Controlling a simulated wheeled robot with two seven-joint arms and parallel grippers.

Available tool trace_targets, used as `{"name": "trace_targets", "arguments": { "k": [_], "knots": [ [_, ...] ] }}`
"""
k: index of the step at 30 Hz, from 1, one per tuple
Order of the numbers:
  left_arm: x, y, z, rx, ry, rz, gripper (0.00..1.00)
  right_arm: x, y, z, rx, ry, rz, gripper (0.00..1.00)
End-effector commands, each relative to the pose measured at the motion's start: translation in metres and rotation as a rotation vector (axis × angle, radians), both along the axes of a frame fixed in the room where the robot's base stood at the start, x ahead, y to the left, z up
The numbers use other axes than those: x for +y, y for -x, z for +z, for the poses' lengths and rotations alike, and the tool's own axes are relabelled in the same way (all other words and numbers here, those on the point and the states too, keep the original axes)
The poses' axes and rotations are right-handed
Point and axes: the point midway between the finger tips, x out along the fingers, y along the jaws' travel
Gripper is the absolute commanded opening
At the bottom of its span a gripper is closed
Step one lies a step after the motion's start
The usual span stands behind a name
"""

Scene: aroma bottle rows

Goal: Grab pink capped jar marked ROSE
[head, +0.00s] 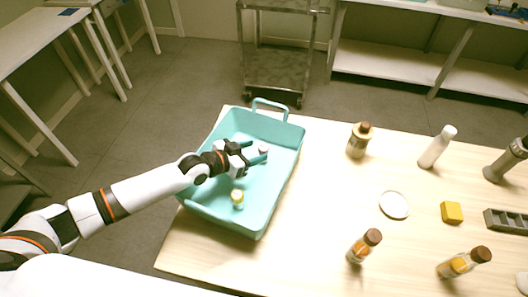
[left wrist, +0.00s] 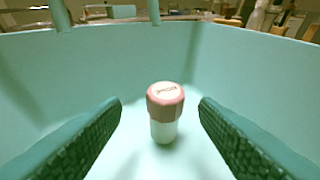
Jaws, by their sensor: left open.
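The pink-capped jar (left wrist: 165,112) stands upright in the teal tray, with dark lettering on its cap too small to read for sure. It also shows in the head view (head: 263,150), small and partly behind the gripper. My left gripper (head: 256,156) is inside the tray, open. In the left wrist view its two fingers (left wrist: 160,128) lie on either side of the jar, with a gap on each side. The teal tray (head: 280,183) stands on the left part of the table. My right gripper is not in view.
A yellow-capped jar (head: 238,198) stands in the same tray, nearer the front. On the table to the right are brown-capped bottles (head: 358,140), a white bottle (head: 437,147), a white dish (head: 394,205) and a yellow block (head: 451,212). The tray's walls surround the gripper.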

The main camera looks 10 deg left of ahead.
Motion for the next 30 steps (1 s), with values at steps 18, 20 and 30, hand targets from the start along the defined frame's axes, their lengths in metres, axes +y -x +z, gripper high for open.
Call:
{"name": "trace_targets", "arguments": {
  "k": [18,20,30],
  "knots": [
    [-0.03,-0.03,-0.01,0.0,0.0,-0.001,0.49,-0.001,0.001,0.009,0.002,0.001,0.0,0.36],
    [-0.03,-0.03,-0.01,0.0,0.0,-0.001,0.39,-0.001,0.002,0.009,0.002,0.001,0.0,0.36],
    [-0.03,-0.03,-0.01,0.0,0.0,-0.001,0.08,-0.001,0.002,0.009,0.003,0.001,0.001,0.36]
  ]
}}
